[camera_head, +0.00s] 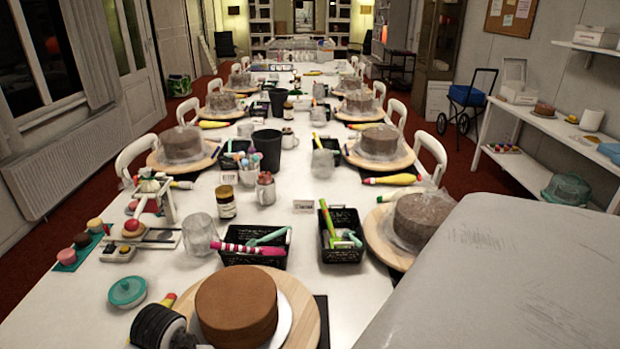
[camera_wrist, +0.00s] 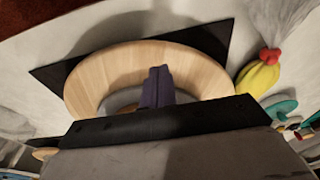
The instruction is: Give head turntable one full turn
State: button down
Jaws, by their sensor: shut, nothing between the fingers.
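The turntable at the near end of the table (camera_head: 305,312) is a round pale wooden disc. A brown unwrapped cake (camera_head: 236,306) stands on it on a white board. In the wrist view a wooden disc (camera_wrist: 88,82), apparently the same one, lies on a black mat. My gripper (camera_wrist: 157,72) shows there as dark purple fingers, shut and empty, in front of the disc's inner edge. I cannot tell whether the fingertips touch it. The cake is not clearly visible in that view; my gripper's body covers the lower part.
A teal lid (camera_head: 127,292) lies left of the turntable. A yellow piping bag with a red tip (camera_wrist: 260,75) lies close beside the disc. Black baskets (camera_head: 253,248) stand behind it. Another turntable (camera_head: 377,234) with a wrapped cake is at right. A black ribbed cylinder is at lower left.

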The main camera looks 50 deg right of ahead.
jog(key=shift+f+b, duration=1)
jog(key=shift+f, duration=0.35)
jog(key=shift+s+r, duration=0.1)
jog(key=shift+r, duration=0.05)
jog(key=shift+s+d+p, duration=0.25)
jog(key=shift+s+d, duration=0.3)
jog(key=shift+s, duration=0.35)
jog(key=shift+s+d+p, duration=0.25)
jog(key=shift+s+d, duration=0.25)
jog(key=shift+s, duration=0.4)
jog(key=shift+s+d+p, duration=0.25)
jog(key=shift+s+d, duration=0.3)
jog(key=shift+s, duration=0.35)
jog(key=shift+s+d+p, duration=0.55)
jog(key=shift+s+d, duration=0.5)
jog(key=shift+d, duration=0.2)
jog(key=shift+s+d+p, duration=0.5)
jog(key=shift+s+d, duration=0.5)
jog(key=shift+d, duration=0.2)
